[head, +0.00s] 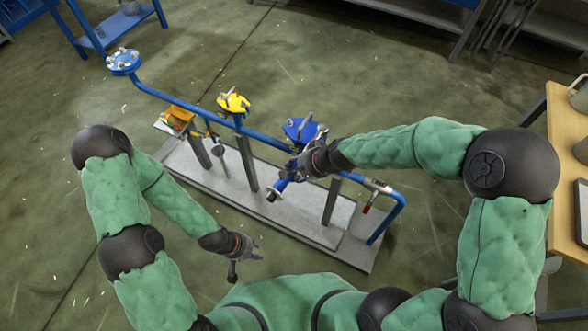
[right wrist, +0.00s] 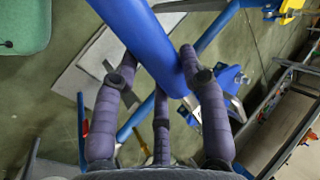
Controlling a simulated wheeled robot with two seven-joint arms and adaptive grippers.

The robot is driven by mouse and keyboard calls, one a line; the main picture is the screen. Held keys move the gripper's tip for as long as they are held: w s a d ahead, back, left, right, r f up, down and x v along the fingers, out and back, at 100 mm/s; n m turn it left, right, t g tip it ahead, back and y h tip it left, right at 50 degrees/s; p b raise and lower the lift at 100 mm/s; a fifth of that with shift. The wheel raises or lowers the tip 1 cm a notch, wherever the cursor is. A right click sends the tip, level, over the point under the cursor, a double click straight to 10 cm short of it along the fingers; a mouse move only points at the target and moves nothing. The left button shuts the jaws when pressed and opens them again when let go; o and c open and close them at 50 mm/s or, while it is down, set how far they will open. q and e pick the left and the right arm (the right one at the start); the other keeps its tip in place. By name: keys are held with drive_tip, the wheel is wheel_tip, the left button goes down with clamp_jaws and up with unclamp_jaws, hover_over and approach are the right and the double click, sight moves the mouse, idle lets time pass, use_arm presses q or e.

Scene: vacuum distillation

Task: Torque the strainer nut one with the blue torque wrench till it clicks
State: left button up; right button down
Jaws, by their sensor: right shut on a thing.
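The blue torque wrench shows as a thick blue bar (right wrist: 158,45) in the right wrist view, lying between the dark fingers of my right gripper (right wrist: 155,75). In the head view, my right gripper (head: 303,167) is shut on the wrench (head: 282,185), close beside the blue-topped strainer (head: 300,127) on the pipe. The wrench's working end and its contact with any nut cannot be made out. A yellow-topped strainer (head: 234,102) stands farther left on the same pipe. My left gripper (head: 246,260) is empty, its fingers spread, in front of the skid.
The blue pipe (head: 170,97) runs along posts on a grey skid base (head: 235,190). A round blue flange (head: 123,61) tops its left end. A red-handled valve (head: 372,192) sits at right. A wooden table (head: 567,135) stands far right.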

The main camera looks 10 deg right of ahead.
drive_tip(key=s+d+n+g+y+b, duration=0.1)
drive_tip(key=d+n+g, duration=0.5)
drive_tip(key=d+n, duration=0.6)
drive_tip(key=shift+s+d+g+b, duration=0.4)
drive_tip(key=shift+d+b, duration=1)
drive_tip(key=shift+d, duration=1.65)
